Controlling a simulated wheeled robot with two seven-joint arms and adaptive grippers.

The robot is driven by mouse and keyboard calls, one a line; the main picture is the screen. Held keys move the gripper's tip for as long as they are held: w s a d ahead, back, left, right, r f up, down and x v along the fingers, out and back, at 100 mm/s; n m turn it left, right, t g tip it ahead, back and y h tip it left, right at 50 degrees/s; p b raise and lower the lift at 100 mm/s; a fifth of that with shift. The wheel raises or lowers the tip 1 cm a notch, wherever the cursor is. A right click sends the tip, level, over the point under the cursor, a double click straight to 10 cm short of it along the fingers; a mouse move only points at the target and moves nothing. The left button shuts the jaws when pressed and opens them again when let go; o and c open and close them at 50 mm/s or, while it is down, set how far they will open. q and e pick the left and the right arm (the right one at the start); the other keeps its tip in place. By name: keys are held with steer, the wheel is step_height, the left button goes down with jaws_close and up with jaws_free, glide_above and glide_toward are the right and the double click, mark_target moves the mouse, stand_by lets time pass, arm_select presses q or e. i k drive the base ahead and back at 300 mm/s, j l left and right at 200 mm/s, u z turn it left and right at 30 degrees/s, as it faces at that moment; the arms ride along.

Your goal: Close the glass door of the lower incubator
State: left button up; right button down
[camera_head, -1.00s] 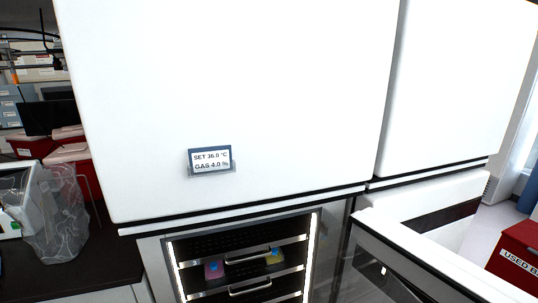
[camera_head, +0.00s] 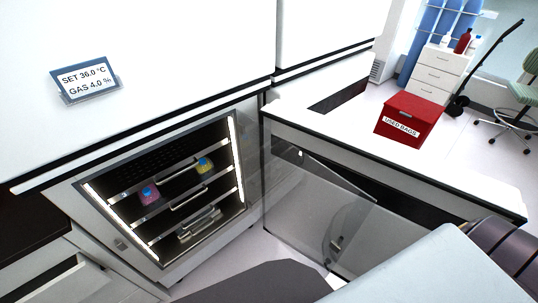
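The lower incubator (camera_head: 120,245) stands open below the upper white unit, its lit interior showing. Its glass door (camera_head: 300,205) is swung out to the right of the opening. The door is clear, and a white counter shows behind it. A pink bottle with a blue cap (camera_head: 149,195) and a yellow bottle with a blue cap (camera_head: 204,166) sit on the upper shelf inside. Neither of my grippers shows; only pale and dark parts of my own body appear at the lower right.
A white counter (camera_head: 470,185) runs to the right behind the door. A label reading SET 36.0 °C, GAS 4.0 % (camera_head: 86,80) is on the upper unit. A white drawer unit (camera_head: 436,75) stands at the back.

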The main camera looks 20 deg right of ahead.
mark_target(259, 207)
steer(key=k+l+u, duration=0.25)
steer(key=k+l, duration=0.15)
steer(key=k, duration=0.15)
steer(key=k+l+u, duration=0.1)
steer(key=l, duration=0.25)
steer(key=k+l+u, duration=0.25)
steer(key=k+l, duration=0.2)
steer(key=l, duration=0.2)
steer(key=l+u, duration=0.1)
steer(key=l, duration=0.4)
steer(key=k+l+u, duration=0.15)
steer(key=l, duration=0.3)
steer(key=k+l+u, duration=0.1)
steer(key=l, duration=0.35)
steer(key=k+l+u, duration=0.15)
steer(key=l, duration=0.35)
